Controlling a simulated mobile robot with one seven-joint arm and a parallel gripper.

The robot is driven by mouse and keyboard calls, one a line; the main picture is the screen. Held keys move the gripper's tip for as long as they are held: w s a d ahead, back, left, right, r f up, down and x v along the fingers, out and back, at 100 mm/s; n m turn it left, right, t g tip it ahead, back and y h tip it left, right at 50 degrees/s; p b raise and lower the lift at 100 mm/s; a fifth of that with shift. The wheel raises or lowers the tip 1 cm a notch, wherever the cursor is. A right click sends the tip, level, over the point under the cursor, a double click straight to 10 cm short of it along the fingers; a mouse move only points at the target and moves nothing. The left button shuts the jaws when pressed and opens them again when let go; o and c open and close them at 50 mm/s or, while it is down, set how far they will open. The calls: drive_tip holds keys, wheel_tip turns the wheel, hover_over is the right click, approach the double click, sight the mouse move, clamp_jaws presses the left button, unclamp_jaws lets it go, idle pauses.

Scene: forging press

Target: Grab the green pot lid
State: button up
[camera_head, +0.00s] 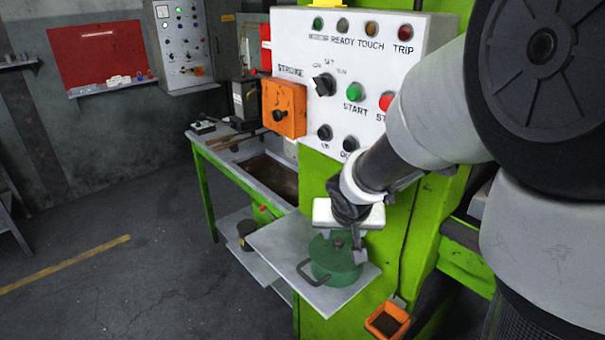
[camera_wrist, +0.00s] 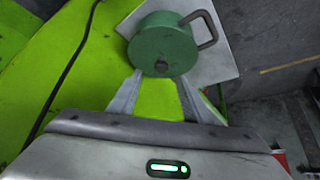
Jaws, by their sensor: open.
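The green pot lid (camera_head: 324,248) sits on top of a green pot (camera_head: 338,273) with a dark side handle, on a grey shelf (camera_head: 277,243) fixed to the green press. In the wrist view, the lid (camera_wrist: 162,45) faces the camera, with its round dark knob (camera_wrist: 162,66) near the fingertips. My gripper (camera_head: 345,238) is open, its two fingers pointing at the knob side of the lid. In the wrist view my gripper (camera_wrist: 160,78) has a finger on either side of the knob's line. I cannot tell whether the fingers reach around the knob.
The white control panel (camera_head: 297,50) rises behind and above my gripper. A green-framed workbench (camera_head: 206,158) with a trough stands to the left. A small orange bin (camera_head: 387,321) hangs below right of the shelf.

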sight(339, 240)
drive_tip(key=shift+b+x, duration=0.85)
drive_tip(key=shift+x, duration=2.25)
drive_tip(key=shift+a, duration=0.1)
drive_tip(key=shift+c, duration=0.6)
clamp_jaws()
